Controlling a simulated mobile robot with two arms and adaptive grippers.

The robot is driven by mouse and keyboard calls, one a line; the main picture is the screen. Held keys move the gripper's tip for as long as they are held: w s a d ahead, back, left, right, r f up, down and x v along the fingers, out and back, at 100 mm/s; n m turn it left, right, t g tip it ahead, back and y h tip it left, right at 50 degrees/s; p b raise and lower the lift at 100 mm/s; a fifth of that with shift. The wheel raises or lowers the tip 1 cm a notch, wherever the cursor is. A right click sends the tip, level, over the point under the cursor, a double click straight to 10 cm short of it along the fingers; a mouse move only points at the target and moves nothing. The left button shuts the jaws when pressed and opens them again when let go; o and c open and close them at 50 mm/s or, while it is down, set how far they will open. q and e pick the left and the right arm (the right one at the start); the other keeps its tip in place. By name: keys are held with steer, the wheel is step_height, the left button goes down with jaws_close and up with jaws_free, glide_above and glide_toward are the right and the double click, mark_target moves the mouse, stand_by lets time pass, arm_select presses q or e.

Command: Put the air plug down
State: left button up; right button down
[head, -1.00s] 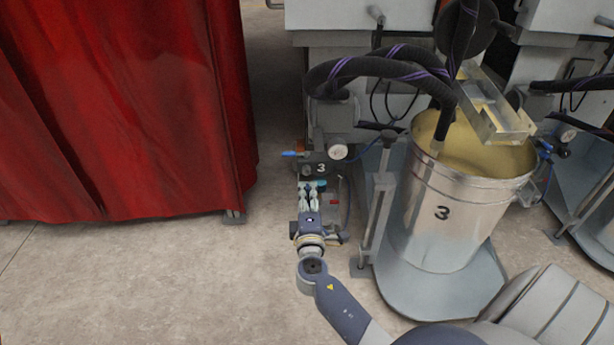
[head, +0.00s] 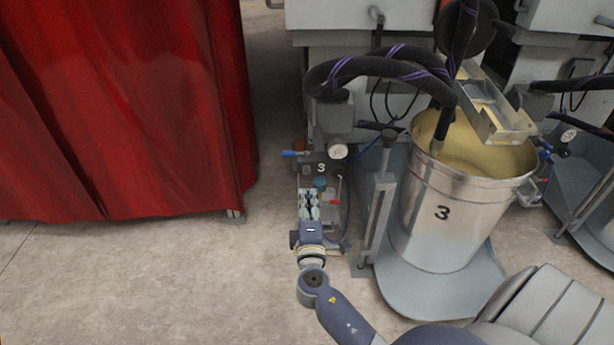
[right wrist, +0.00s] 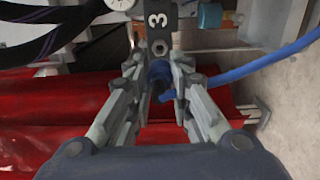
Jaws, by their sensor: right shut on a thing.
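My right gripper (head: 309,200) is in front of the small air unit below the black block marked 3 (head: 320,168) in the head view. In the right wrist view the right gripper (right wrist: 163,75) is shut on the air plug (right wrist: 159,70), a small dark blue piece with a blue hose (right wrist: 262,63) leading off to the right. The fingers hide part of the plug, and I cannot tell whether it touches anything beyond them. The block marked 3 (right wrist: 158,22) is just past the fingertips. My left gripper is not in view.
A metal drum marked 3 (head: 452,215) with yellowish contents stands on a grey platform to the right, beside a metal post (head: 378,215). A red curtain (head: 110,110) hangs at the left.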

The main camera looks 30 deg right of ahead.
steer(key=shift+s+a, duration=0.2)
steer(key=shift+s, duration=0.1)
steer(key=shift+r, duration=0.15)
